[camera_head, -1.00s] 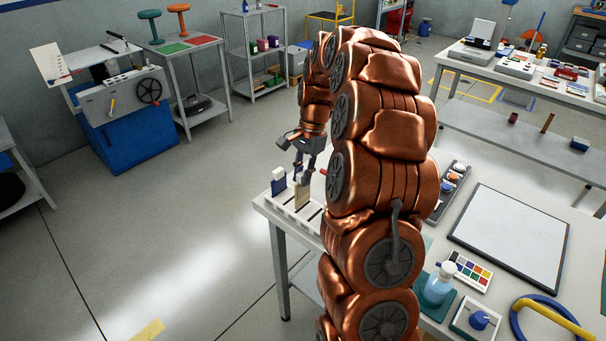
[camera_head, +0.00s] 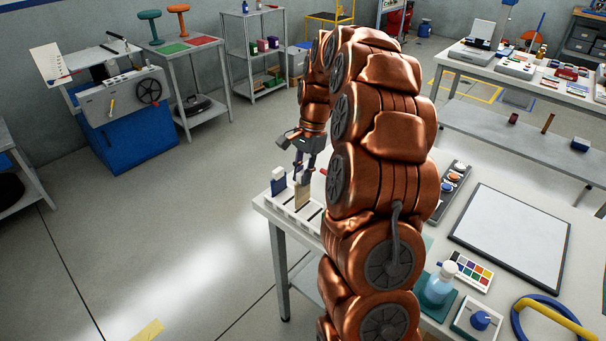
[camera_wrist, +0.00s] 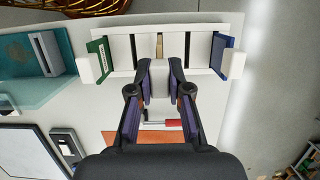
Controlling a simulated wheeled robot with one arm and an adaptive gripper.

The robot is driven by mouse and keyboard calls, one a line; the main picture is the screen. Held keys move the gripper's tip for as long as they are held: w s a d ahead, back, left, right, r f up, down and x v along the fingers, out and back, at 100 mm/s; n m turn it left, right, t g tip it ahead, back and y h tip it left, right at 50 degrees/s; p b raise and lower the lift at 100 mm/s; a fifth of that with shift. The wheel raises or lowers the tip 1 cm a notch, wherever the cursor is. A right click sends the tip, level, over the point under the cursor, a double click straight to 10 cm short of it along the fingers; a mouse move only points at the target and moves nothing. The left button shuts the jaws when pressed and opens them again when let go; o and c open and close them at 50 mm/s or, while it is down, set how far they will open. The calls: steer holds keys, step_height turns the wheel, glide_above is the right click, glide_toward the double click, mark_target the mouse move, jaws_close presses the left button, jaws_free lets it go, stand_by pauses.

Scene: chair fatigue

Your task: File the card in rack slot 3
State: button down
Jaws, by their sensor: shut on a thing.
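The beige card (camera_head: 302,194) stands roughly upright at the white rack (camera_head: 289,205). In the wrist view the beige card (camera_wrist: 159,46) lines up with the rack's middle, between dark empty slots. My gripper (camera_head: 304,168) is above the rack. In the wrist view my gripper (camera_wrist: 159,80) is shut on the card's white tab. The rack (camera_wrist: 120,49) also holds a green card (camera_wrist: 98,49) at its left end and a blue card (camera_wrist: 233,63) at its right end. The head view shows the blue card (camera_head: 279,186) too. How deep the beige card sits cannot be told.
The rack stands near the left corner of a white table (camera_head: 480,270). A white board (camera_head: 510,235), a spray bottle (camera_head: 440,283) and a colour palette (camera_head: 470,270) lie farther right. In the wrist view a red-handled tool (camera_wrist: 165,122) lies below the fingers.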

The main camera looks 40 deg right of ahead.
steer(key=b, duration=0.2)
glide_above(303, 203)
steer(key=shift+w+d+f, duration=0.1)
steer(key=shift+w+f, duration=0.05)
steer(key=shift+f, duration=1.9)
steer(key=c, duration=1)
jaws_free()
steer(key=shift+r, duration=0.1)
steer(key=v, duration=1.2)
